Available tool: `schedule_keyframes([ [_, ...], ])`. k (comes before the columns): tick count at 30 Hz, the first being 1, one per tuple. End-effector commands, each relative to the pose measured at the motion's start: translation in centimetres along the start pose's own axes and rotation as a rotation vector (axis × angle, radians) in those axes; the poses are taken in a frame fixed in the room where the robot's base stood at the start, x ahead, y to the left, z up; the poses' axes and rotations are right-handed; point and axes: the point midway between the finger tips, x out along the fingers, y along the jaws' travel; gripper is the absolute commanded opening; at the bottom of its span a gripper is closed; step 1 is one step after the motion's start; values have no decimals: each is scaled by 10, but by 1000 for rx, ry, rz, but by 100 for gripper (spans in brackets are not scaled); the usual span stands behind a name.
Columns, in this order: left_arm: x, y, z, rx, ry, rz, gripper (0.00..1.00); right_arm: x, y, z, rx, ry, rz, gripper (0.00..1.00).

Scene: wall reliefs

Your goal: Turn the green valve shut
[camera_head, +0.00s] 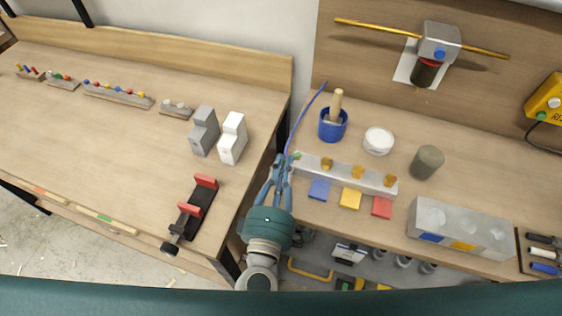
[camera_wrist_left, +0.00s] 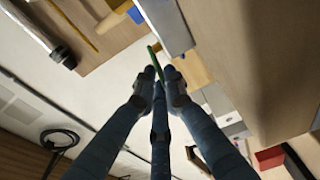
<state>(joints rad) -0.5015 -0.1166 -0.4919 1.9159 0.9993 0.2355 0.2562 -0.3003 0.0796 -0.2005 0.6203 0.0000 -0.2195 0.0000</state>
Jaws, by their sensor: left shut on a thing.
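The green valve handle (camera_head: 297,155) is a small green piece at the left end of a grey metal bar (camera_head: 345,173) on the right bench. In the left wrist view it shows as a thin green strip (camera_wrist_left: 152,55) at my fingertips, beside the grey bar (camera_wrist_left: 166,25). My left gripper (camera_head: 284,160) reaches up from the bottom, shut on the green valve handle; its fingers hide part of it. A thin blue hose or rod (camera_head: 306,115) rises from near the fingertips. My right gripper is not in view.
Three brass fittings stand on the bar, with blue, yellow and red tags (camera_head: 381,207) in front. A blue cup (camera_head: 333,124), white jar (camera_head: 379,141) and dark cylinder (camera_head: 427,162) stand behind. A gap separates this bench from the left bench (camera_head: 110,140), which holds a red-jawed clamp (camera_head: 191,209).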

Motion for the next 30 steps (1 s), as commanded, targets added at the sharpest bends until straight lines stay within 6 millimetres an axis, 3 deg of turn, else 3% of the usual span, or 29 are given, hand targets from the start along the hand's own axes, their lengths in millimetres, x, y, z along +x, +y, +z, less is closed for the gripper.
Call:
schedule_keyframes([
  [9, -1, 0, 2, 2, 14, -1, 0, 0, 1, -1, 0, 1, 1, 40],
  [10, -1, 0, 2, 2, 14, -1, 12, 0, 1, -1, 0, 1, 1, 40],
  [13, -1, 0, 2, 2, 13, -1, 29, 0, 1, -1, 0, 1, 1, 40],
  [23, -4, 0, 2, 2, 13, -1, 29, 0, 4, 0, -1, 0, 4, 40],
  [26, -13, -1, 2, 4, 12, -2, 29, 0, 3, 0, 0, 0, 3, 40],
  [30, -40, -2, 3, 4, 9, -5, 29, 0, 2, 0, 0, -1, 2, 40],
])
